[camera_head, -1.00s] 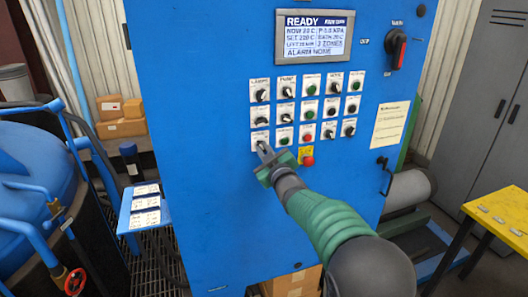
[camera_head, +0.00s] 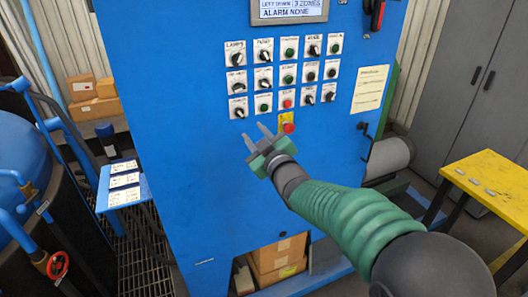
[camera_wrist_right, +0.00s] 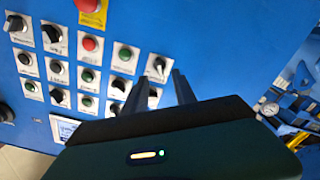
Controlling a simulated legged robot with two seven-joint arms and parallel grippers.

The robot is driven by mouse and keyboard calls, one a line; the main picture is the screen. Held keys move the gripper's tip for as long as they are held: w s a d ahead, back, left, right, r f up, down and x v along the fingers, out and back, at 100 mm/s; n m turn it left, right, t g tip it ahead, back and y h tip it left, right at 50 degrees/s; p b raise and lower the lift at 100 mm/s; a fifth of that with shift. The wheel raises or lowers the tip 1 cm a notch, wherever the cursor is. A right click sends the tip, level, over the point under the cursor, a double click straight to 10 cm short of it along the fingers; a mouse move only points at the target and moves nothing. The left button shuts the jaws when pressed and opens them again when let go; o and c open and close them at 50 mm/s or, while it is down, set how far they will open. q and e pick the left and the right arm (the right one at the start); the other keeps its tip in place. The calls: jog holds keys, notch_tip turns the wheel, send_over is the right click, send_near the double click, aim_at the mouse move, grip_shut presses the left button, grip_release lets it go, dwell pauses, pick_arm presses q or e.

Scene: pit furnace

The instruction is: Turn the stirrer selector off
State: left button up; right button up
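A black selector knob (camera_head: 239,112) on a white plate sits at the lower left of the button grid on the blue cabinet (camera_head: 180,150). Its label is too small to read, so I cannot confirm that it is the stirrer selector. It also shows in the wrist view (camera_wrist_right: 158,66), its pointer tilted. My right gripper (camera_head: 255,135) is just below and right of this knob in the head view, fingers apart and empty. In the wrist view its fingertips (camera_wrist_right: 157,85) are near the knob, apparently not touching it. My left gripper is out of view.
Other knobs and buttons fill the grid, with a red button (camera_head: 288,127) on yellow below it. The display (camera_head: 290,10) reads "ALARM NONE". A small blue label stand (camera_head: 122,187) is left, a yellow table (camera_head: 485,180) right. A handle (camera_head: 366,130) juts from the cabinet.

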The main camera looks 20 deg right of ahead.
jog(key=s, duration=0.7)
jog(key=shift+d+b, duration=0.15)
jog(key=shift+b, duration=0.25)
jog(key=s+f+m+g+h, duration=0.15)
jog(key=s+f+g, duration=0.25)
jog(key=f, duration=0.6)
jog(key=s+f+m+g+y, duration=0.1)
jog(key=s+f+m+g, duration=0.3)
jog(key=f, duration=0.7)
jog(key=s+a+f+g, duration=0.1)
jog(key=s+f+g, duration=0.2)
jog(key=s+f, duration=0.2)
jog(key=s+a+f+m+g, duration=0.1)
jog(key=s+f+g, duration=0.3)
jog(key=s, duration=0.7)
notch_tip(320, 180, down, 2)
jog(key=shift+s+a+f, duration=0.15)
jog(key=shift+s+a, duration=0.05)
jog(key=shift+a, duration=0.4)
